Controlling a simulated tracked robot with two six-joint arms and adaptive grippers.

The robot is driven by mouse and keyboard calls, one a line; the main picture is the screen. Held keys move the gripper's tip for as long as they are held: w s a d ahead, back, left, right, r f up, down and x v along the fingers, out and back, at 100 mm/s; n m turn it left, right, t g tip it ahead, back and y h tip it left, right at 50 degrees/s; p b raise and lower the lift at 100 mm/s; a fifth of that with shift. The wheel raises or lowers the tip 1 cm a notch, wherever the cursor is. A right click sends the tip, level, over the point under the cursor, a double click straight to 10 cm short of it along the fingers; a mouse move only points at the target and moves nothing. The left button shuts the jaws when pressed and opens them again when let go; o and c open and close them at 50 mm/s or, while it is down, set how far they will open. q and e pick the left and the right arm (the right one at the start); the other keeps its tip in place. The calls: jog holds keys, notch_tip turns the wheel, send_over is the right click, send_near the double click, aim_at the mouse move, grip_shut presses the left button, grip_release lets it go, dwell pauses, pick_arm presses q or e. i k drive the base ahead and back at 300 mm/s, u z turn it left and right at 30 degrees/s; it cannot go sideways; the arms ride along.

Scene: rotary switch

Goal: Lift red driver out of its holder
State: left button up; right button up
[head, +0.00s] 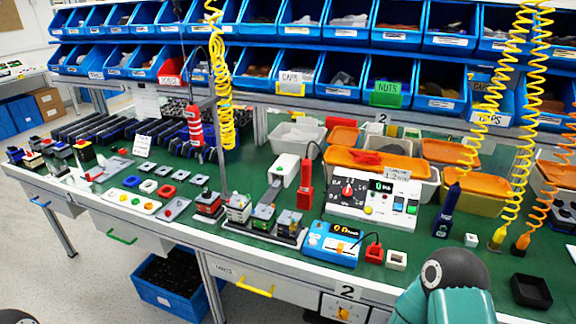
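A second red tool (195,126) with pale bands hangs upright on a dark cord further left, in front of the black racks. Neither of my grippers is in view. Only a teal and dark part of my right arm shows at the bottom right, and a small dark part at the bottom left corner.
A white control panel (373,200) with a red dial stands right of the driver. A blue box (332,243) sits in front. A dark blue driver (446,211) stands at right, near yellow coiled cords (510,130). Orange-lidded bins (374,161) stand behind. A black tray (531,290) lies front right.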

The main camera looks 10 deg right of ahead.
aim_at(306, 164)
jog(key=z, duration=0.9)
jog(key=i, duration=0.15)
jog(key=u, duration=2.45)
jog(key=k, duration=0.9)
jog(key=z, duration=0.9)
jog(key=i, duration=1)
jog(key=z, duration=0.05)
